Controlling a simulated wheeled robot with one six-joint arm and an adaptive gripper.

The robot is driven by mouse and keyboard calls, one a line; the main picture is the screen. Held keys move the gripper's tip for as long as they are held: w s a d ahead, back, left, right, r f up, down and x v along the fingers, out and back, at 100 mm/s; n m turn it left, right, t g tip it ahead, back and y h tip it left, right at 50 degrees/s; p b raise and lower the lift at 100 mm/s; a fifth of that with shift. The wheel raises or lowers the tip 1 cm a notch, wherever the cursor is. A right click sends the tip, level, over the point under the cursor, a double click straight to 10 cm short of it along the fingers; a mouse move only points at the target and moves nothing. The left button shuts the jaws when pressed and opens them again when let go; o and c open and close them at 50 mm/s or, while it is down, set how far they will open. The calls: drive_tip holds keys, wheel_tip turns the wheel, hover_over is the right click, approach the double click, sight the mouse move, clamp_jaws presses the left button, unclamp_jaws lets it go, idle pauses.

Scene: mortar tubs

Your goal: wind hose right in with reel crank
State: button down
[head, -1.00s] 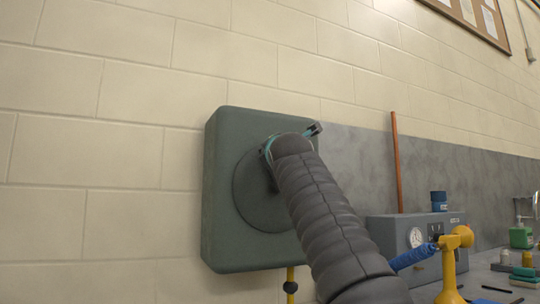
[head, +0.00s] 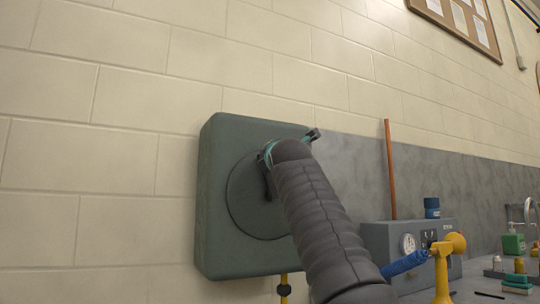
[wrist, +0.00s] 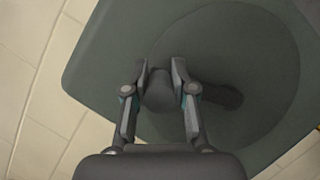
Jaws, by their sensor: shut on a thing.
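The green hose reel (head: 222,215) is a rounded box on the block wall, with a round disc on its front. The wrist view shows the reel housing (wrist: 95,75) and the disc close up. The dark crank (wrist: 222,95) lies across the disc, and its knob is between my fingers. My gripper (wrist: 160,78) is shut on the crank's knob. In the head view my arm hides the gripper's tips and most of the crank. The yellow hose (head: 284,286) hangs below the reel, with a dark stop on it. Its lower end is out of view.
To the right, a grey bench carries a grey gauge box (head: 380,236), a blue jar (head: 432,207), a yellow stand (head: 442,270) with a blue coil (head: 405,263), and a green bottle (head: 513,243). A copper pipe (head: 390,165) runs up the wall.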

drive_tip(key=shift+w+f, duration=0.15)
drive_tip(key=shift+f, duration=0.15)
drive_tip(key=c, duration=1.3)
unclamp_jaws()
drive_tip(key=shift+c, duration=0.2)
drive_tip(key=o, duration=0.4)
drive_tip(key=shift+d, duration=0.25)
drive_tip(key=shift+a+r, duration=0.15)
drive_tip(key=shift+r, duration=0.05)
drive_tip(key=shift+s, duration=0.3)
drive_tip(key=shift+s, duration=0.45)
drive_tip(key=shift+v, duration=5.4)
drive_tip(key=shift+w+f, duration=0.1)
drive_tip(key=shift+f, duration=0.05)
